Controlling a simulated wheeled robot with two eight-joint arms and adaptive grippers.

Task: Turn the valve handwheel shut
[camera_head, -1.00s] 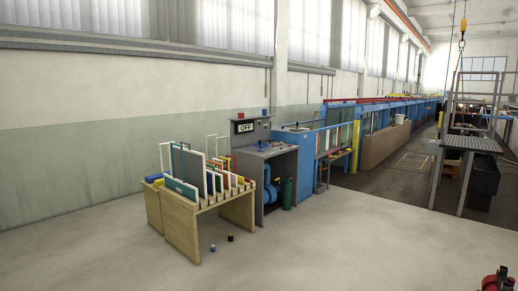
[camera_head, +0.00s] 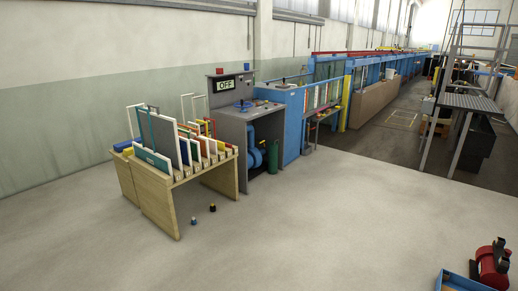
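A small blue ring-like part, perhaps the valve handwheel (camera_head: 243,106), sits on top of the grey control console (camera_head: 233,146) at centre left. It is too small to tell how far it is turned. Blue round pipework (camera_head: 254,158) shows in the open bay below the console top. Neither of my grippers is in view.
A wooden rack (camera_head: 160,204) of upright framed panels stands left of the console. A green cylinder (camera_head: 273,158) stands by the console. A red-and-black device (camera_head: 493,265) and blue tray (camera_head: 462,283) are lower right. Floor between is clear.

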